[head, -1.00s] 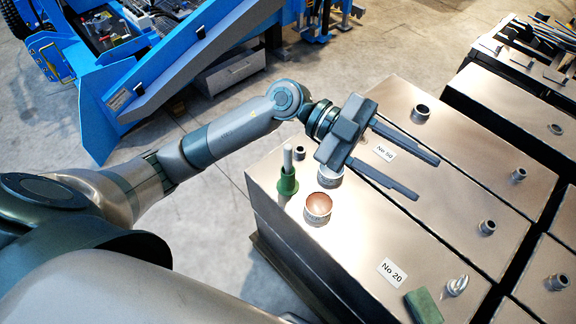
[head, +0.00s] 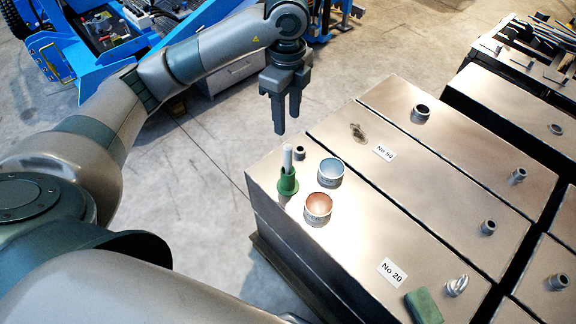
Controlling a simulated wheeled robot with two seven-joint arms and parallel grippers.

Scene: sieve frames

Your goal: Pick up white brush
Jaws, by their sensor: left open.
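The white brush (head: 287,158) stands upright in a green holder (head: 288,182) near the left corner of the metal box top. Only its pale upper part shows; its lower end is hidden in the holder. My left gripper (head: 287,116) is open and empty, with its fingers pointing down. In the picture it is just above the brush, apart from it. My right gripper is not in view.
Two round sieves, one silver-blue inside (head: 331,170) and one copper inside (head: 318,206), stand right of the holder. A small metal knob (head: 299,153) is close beside the brush. A green block (head: 423,306) lies at the front. Label plates No 50 (head: 384,152) and No 20 (head: 391,271) lie flat.

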